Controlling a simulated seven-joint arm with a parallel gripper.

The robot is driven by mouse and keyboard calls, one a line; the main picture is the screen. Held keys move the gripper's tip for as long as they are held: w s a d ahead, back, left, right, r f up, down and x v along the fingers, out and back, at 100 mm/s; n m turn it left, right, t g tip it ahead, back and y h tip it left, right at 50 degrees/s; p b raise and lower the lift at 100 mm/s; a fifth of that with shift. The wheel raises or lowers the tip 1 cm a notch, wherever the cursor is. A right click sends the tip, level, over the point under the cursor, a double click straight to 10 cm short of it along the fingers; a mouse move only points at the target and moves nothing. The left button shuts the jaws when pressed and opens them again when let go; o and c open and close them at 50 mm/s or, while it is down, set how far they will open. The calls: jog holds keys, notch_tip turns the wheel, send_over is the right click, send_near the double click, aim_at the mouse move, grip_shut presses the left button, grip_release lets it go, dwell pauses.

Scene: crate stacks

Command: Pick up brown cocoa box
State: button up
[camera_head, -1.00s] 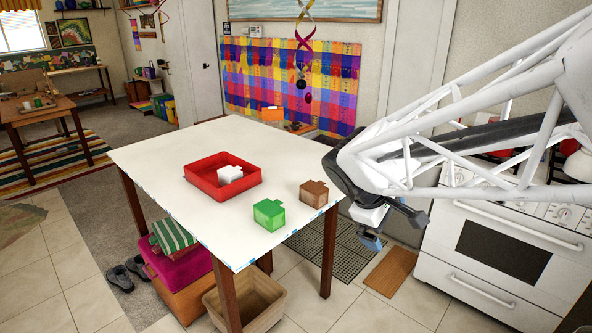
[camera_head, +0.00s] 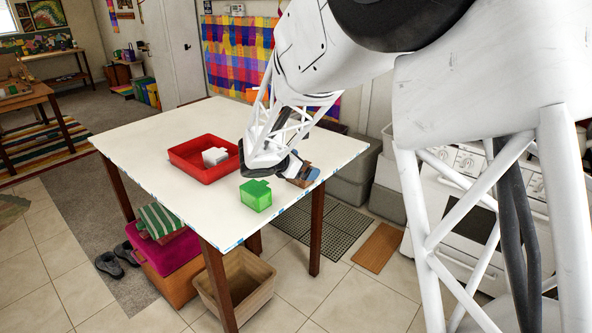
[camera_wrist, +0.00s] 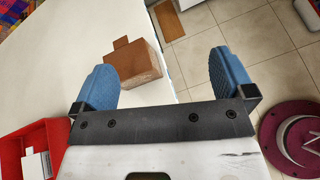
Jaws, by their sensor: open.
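The brown cocoa box (camera_wrist: 137,66) stands on the white table near its edge in the wrist view. My gripper (camera_wrist: 170,78) is open, with its blue fingers spread and the box between them, closer to the left finger. The box reaches beyond the fingertips, and I cannot tell whether a finger touches it. In the head view my gripper (camera_head: 302,178) is down at the table's right side. It and my arm hide most of the brown box there.
A green box (camera_head: 256,196) stands on the white table (camera_head: 150,139) in front of my gripper. A red tray (camera_head: 206,175) holding a white box (camera_head: 215,156) lies to the left. The table's right edge is close to my gripper. The table's left part is clear.

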jog(key=w+a+f+n, duration=0.1)
jog(key=w+a+f+n+t, duration=0.1)
jog(key=w+a, duration=0.1)
jog(key=w+a+f+n+t, duration=0.1)
jog(key=w, duration=0.1)
jog(key=shift+a, duration=0.2)
jog(key=shift+x, duration=1.25)
jog(key=shift+f, duration=0.1)
jog(key=shift+x, duration=2.55)
jog(key=c, duration=0.7)
